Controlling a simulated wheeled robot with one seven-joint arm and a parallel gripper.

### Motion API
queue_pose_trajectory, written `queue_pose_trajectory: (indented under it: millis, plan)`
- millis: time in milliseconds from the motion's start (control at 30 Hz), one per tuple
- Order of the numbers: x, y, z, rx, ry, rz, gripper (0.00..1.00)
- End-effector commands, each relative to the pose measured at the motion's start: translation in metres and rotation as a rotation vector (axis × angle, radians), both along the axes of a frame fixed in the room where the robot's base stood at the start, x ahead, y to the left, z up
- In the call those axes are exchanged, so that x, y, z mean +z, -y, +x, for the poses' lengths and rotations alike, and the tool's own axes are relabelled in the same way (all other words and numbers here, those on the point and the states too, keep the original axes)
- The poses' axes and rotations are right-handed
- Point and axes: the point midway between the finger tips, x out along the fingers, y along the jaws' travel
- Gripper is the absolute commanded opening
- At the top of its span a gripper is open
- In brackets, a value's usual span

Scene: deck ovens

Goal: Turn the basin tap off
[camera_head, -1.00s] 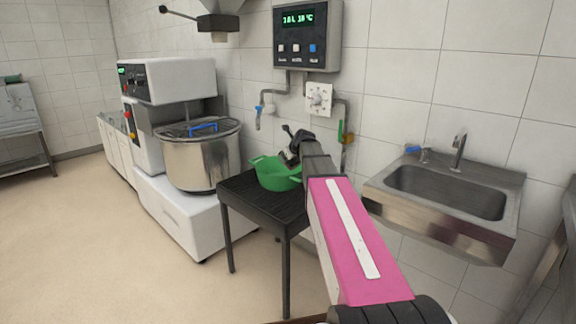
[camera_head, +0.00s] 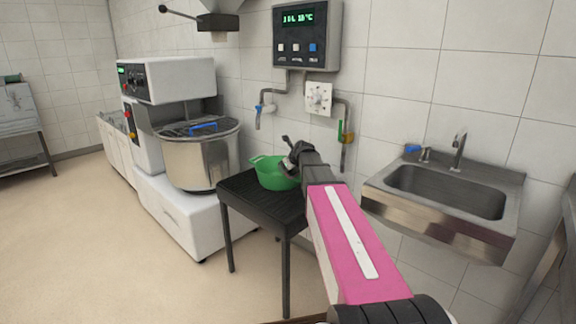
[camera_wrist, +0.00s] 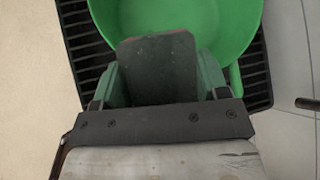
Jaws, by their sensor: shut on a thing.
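The steel basin (camera_head: 395,205) hangs on the wall at the right of the head view. Its tap has a tall curved spout (camera_head: 459,146), with a blue-topped part (camera_head: 412,148) beside it on the back ledge. I cannot make out any water at the spout. My gripper (camera_head: 291,157) is well left of the basin, low at the right rim of a green bowl (camera_head: 270,178). In the wrist view, the jaws (camera_wrist: 155,85) are shut at the near edge of the bowl (camera_wrist: 218,25).
The bowl stands on a black slatted table (camera_head: 255,203). A spiral mixer (camera_head: 172,85) with a steel bowl stands left. A control box (camera_head: 307,35), pipes and a wall dial (camera_head: 319,98) are above the table. Open floor (camera_head: 90,240) lies at front left.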

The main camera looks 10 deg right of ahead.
Motion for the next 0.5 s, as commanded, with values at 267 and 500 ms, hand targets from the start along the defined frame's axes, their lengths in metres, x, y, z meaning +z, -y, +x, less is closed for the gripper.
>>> queue_pose_trajectory:
  millis: [267, 500]
  plan:
    - [-0.0030, 0.0000, 0.0001, 0.000, 0.000, 0.000, 0.87]
    - [-0.0028, 0.0000, 0.0001, 0.000, 0.000, 0.000, 0.93]
